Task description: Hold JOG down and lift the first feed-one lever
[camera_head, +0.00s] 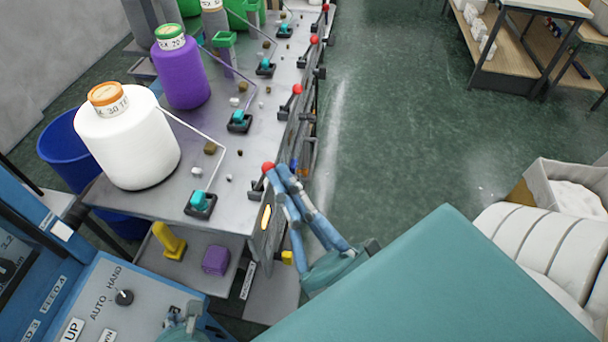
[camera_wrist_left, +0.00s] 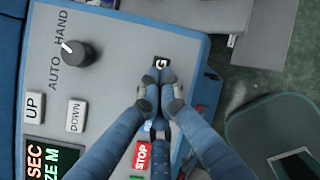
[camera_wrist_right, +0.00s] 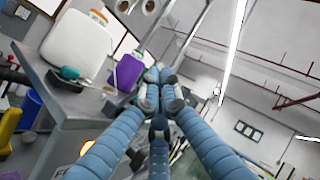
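The JOG key (camera_wrist_left: 160,63) is dark with a white letter showing, on the grey control panel (camera_head: 104,290); my left gripper (camera_wrist_left: 159,76) is shut, its tips at the key's lower edge and covering part of it. Whether the key is pressed cannot be told. In the head view the left gripper (camera_head: 182,320) is at the bottom edge. The nearest red-knobbed lever (camera_head: 268,167) stands on the table's right edge. My right gripper (camera_head: 280,174) has its fingertips together just right of that knob; contact is unclear. It also shows shut in the right wrist view (camera_wrist_right: 159,76), where the red knob is hidden.
A white yarn cone (camera_head: 128,140) and a purple one (camera_head: 182,75) stand on the metal table (camera_head: 125,205). More red-knobbed levers (camera_head: 297,89) run along its edge. A blue bin (camera_head: 60,150) is at left. Green floor (camera_head: 400,100) lies open to the right.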

